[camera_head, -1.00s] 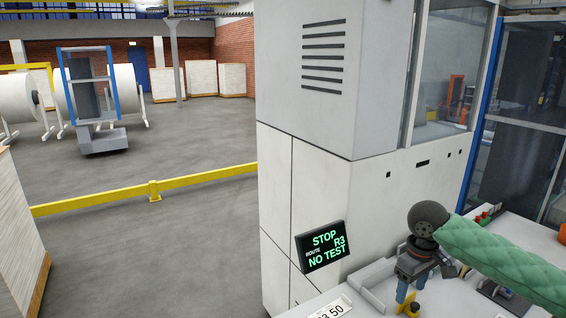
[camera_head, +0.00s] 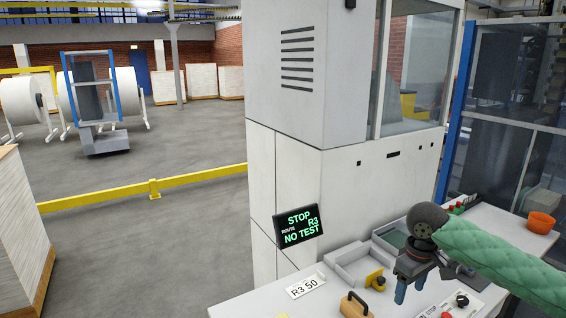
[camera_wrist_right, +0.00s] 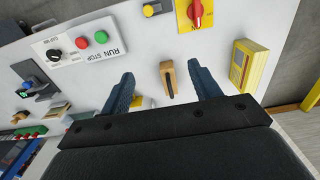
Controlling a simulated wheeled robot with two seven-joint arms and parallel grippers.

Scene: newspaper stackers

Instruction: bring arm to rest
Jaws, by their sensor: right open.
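My right arm, in a green quilted sleeve (camera_head: 500,258), comes in from the right in the head view. My right gripper (camera_head: 410,288) hangs with blue fingers downward above the white counter (camera_head: 250,302). In the right wrist view the gripper (camera_wrist_right: 163,80) is open, its two blue fingers well apart. Between them in that picture is a small wooden handle (camera_wrist_right: 168,78) on the counter. The fingers hold nothing, and their height above it cannot be told. My left gripper is not in view.
The control panel (camera_wrist_right: 85,43) and yellow-backed red switch (camera_wrist_right: 196,14) are near the fingers. A tall white cabinet (camera_head: 345,185) stands behind.

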